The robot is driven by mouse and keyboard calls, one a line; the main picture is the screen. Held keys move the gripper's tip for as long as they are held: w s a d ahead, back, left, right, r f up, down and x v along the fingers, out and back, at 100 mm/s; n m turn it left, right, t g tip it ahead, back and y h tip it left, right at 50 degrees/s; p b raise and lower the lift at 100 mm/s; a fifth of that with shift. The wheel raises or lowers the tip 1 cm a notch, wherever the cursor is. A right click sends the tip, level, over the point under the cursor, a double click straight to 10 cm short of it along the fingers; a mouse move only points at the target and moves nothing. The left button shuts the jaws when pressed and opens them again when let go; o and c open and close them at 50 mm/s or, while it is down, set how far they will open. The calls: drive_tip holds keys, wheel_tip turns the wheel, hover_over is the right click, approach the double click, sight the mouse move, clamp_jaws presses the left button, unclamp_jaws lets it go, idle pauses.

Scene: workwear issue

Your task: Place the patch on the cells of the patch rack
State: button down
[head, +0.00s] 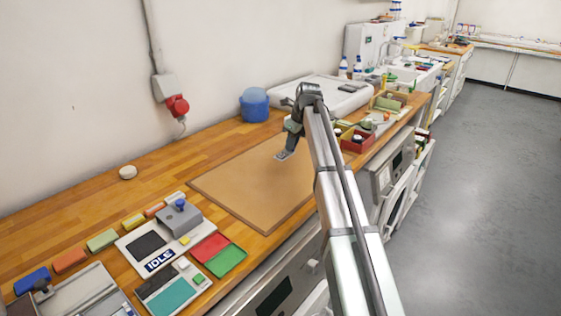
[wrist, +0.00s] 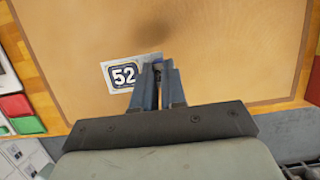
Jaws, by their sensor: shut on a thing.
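My gripper (wrist: 158,72) is shut on a white patch (wrist: 120,75) with a dark blue badge reading 52. The patch sticks out to the left of the fingers, and its right edge is hidden by them. In the head view my gripper (head: 288,148) hangs over the tan mat (head: 235,185). A shadow on the mat in the wrist view suggests the patch is held above it. I cannot make out for certain which thing is the patch rack.
A white unit labelled IDLE (head: 160,261), a red pad (head: 210,247), a green pad (head: 226,262) and a teal pad (head: 172,297) lie left of the mat. A blue tub (head: 255,105) stands behind it. A red bin (head: 354,146) is at the right. The mat is clear.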

sight(289, 173)
drive_tip(key=shift+f, duration=4.8)
drive_tip(key=shift+f, duration=0.1)
drive_tip(key=c, duration=1.2)
unclamp_jaws()
drive_tip(key=v, duration=1.1)
drive_tip(key=shift+o, duration=0.6)
drive_tip(key=shift+s+d+r, duration=0.1)
drive_tip(key=shift+s+r, duration=0.05)
drive_tip(key=shift+r, duration=0.45)
